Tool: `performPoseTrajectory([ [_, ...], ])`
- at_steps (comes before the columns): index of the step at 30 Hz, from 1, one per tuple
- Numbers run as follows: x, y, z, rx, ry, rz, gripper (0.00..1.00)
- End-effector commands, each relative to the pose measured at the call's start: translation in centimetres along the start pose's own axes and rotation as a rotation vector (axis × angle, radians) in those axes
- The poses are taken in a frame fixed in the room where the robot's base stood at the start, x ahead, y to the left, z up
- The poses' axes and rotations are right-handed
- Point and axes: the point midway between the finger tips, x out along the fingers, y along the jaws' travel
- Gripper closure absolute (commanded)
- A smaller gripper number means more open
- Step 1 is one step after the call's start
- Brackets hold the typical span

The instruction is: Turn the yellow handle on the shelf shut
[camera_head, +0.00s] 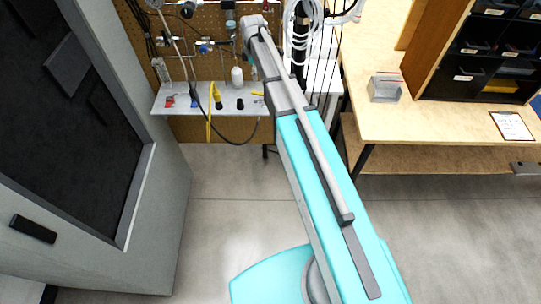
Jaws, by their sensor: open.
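The white shelf (180,104) is against the pegboard, upper left of centre. A small yellow piece (258,93), which may be the handle, shows at the shelf's back beside my arm; its position is too small to tell. A larger yellow strip-like thing (211,104) stands further left and hangs over the front edge. My arm reaches over the shelf's right part. My gripper (253,72) shows only as a small part below the wrist, just above the small yellow piece; its fingers are mostly hidden and I see nothing held. I cannot tell whether it touches anything.
A white bottle (237,77), small black items and a dark hose crowd the shelf. Clamps and rods hang on the pegboard (215,20). A large grey cabinet (160,210) stands left, a wooden workbench (430,120) right. The floor between is clear.

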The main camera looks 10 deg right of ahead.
Motion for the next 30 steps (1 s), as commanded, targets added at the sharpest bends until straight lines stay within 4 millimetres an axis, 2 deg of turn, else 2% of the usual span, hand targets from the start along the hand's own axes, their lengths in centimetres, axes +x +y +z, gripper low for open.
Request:
performPoseTrajectory([
  [1,-0.9,0.0,0.0,0.000,0.000,0.000,0.43],
  [6,-2.2,0.0,0.0,0.000,0.000,0.000,0.43],
  [18,-4.2,0.0,0.0,0.000,0.000,0.000,0.43],
  [30,-1.3,-1.3,0.4,0.060,0.000,0.000,0.43],
])
